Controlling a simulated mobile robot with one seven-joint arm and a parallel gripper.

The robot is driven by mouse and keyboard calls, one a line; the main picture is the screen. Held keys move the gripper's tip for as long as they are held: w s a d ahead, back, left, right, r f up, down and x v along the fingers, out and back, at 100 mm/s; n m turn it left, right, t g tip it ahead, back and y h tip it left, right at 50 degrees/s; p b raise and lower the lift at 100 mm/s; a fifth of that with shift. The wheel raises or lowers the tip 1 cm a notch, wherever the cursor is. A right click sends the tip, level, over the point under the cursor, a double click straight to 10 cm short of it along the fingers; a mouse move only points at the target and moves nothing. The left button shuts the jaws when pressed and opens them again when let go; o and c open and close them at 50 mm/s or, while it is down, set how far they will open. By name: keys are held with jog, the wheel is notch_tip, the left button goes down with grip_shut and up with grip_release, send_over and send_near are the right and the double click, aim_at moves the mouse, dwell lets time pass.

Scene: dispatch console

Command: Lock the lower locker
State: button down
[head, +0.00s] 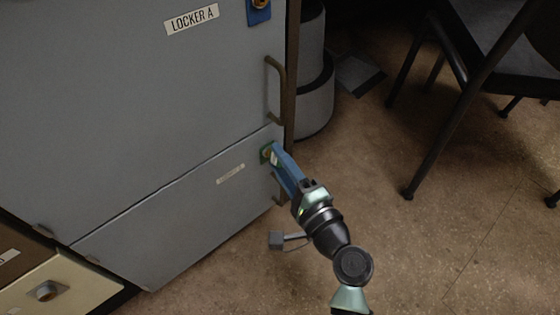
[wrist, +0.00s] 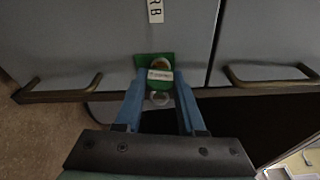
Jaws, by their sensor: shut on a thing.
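The lower locker (head: 185,225) is a grey door below Locker A, and it looks closed. Its lock has a green plate (wrist: 140,63), near the door's upper right corner in the head view. A key (wrist: 160,75) with a pale label stands at the lock, with a round ring-like part (wrist: 160,98) on the near side. My gripper (wrist: 161,80) is shut on the key, one blue finger on each side. In the head view my gripper (head: 273,152) reaches the lock from the lower right and hides most of it. I cannot tell the bolt's state.
The Locker A door (head: 120,90) is above, with a handle (head: 272,90) and a blue lock plate (head: 258,14). The lower door's handle (wrist: 60,88) is beside the lock. A drawer front (head: 70,285) is at lower left. Open floor (head: 400,240) and a chair (head: 480,80) are at right.

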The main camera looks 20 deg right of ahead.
jog(key=shift+w+a, duration=0.1)
jog(key=shift+a, duration=0.2)
jog(key=shift+n, duration=0.8)
jog(key=shift+m+p, duration=0.3)
jog(key=shift+p, duration=0.15)
